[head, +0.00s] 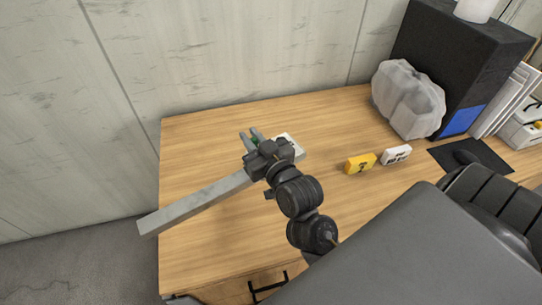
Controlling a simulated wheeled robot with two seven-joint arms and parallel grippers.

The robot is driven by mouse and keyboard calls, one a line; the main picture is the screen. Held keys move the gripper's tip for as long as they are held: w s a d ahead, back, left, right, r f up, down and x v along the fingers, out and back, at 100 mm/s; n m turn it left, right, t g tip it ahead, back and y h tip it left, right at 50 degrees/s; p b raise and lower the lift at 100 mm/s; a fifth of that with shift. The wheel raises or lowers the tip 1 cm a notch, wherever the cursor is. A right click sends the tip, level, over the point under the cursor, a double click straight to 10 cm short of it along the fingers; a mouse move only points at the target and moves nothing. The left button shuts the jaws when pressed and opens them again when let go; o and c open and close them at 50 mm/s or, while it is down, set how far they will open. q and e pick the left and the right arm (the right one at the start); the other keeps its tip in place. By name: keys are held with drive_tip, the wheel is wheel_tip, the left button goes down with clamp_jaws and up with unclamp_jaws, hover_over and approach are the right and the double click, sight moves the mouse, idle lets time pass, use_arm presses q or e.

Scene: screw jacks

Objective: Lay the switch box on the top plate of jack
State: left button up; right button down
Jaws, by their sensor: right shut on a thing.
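My right gripper (251,137) is over the back left part of the table, its fingers pointing up and left in the head view. It is shut on a small, mostly hidden green thing (256,142) between the fingers. I cannot tell whether this is the switch box. A pale, whitish thing (287,140) shows just behind the gripper body, partly covered by it. A yellow box (360,163) with dark marks and a white box (397,154) with dark marks lie to the right. No jack or top plate can be made out clearly. My left gripper is not in view.
A long grey bar (190,207) runs below my right gripper and past the wooden table's (205,130) left edge. A clear crumpled bag (408,99), a dark cabinet (450,45) and a black mat (450,153) are at right. The back left tabletop is clear.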

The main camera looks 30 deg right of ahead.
drive_tip(key=d+h, duration=0.1)
drive_tip(key=d, duration=0.2)
drive_tip(key=d+m+h+b, duration=0.1)
drive_tip(key=d, duration=0.2)
drive_tip(key=d+f+b, duration=0.1)
drive_tip(key=d, duration=0.2)
drive_tip(key=shift+s+d+m+h, duration=0.1)
drive_tip(key=shift+d+m+h, duration=0.05)
drive_tip(key=shift+m+h, duration=0.25)
drive_tip(key=s+d+m+h+b, duration=0.1)
drive_tip(key=d+h+b, duration=0.1)
drive_tip(key=d, duration=0.4)
drive_tip(key=w+d+f+p, duration=0.1)
drive_tip(key=w+d+f, duration=0.8)
drive_tip(key=f, duration=0.3)
drive_tip(key=shift+w+d+f+m+g, duration=0.2)
drive_tip(key=shift+w+f+m+g, duration=0.15)
drive_tip(key=shift+w, duration=0.35)
drive_tip(key=c, duration=1.8)
unclamp_jaws()
drive_tip(key=shift+f, duration=0.2)
drive_tip(key=o, duration=0.4)
drive_tip(key=shift+o, duration=0.2)
